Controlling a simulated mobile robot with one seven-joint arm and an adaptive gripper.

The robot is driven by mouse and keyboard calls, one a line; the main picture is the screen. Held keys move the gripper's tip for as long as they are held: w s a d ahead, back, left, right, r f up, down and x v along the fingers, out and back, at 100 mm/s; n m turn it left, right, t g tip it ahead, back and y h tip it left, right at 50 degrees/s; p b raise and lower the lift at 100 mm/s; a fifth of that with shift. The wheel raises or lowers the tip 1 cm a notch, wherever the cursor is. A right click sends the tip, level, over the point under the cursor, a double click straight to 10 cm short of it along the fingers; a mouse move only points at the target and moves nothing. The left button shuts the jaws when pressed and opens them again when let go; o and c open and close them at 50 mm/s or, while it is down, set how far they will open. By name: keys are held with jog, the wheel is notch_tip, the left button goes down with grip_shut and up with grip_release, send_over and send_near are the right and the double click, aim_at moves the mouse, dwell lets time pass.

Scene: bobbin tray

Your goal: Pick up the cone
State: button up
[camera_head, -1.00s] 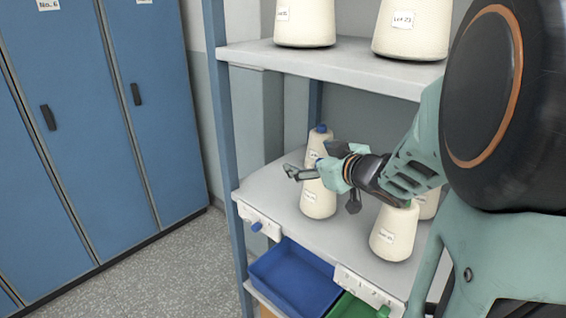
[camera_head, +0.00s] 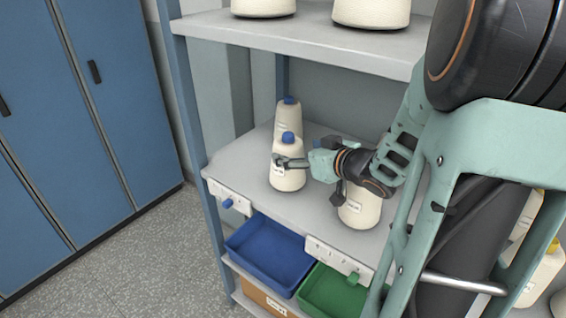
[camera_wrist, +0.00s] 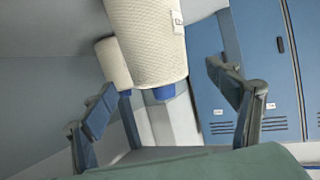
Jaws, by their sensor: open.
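A cream yarn cone (camera_head: 287,180) with a blue tip and a small label stands upright on the middle shelf. My gripper (camera_head: 282,161) reaches in from the right, and its fingers are at the cone's upper part, just below the blue tip. In the wrist view, which looks upside down, the cone (camera_wrist: 148,45) lies between the open fingers of my gripper (camera_wrist: 160,78). I cannot tell whether a finger touches it. A second blue-tipped cone (camera_head: 288,115) stands behind; it also shows in the wrist view (camera_wrist: 113,62).
Another cone (camera_head: 360,208) stands close under my wrist on the same shelf (camera_head: 235,165). The upper shelf (camera_head: 300,38) holds more cones above my arm. A blue bin (camera_head: 265,250) and a green bin (camera_head: 330,292) sit below. Blue lockers (camera_head: 90,120) stand left.

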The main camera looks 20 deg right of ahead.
jog(key=b+x, duration=0.1)
jog(key=x, duration=0.4)
jog(key=shift+w, duration=0.4)
jog(key=shift+c, duration=0.2)
jog(key=c, duration=2)
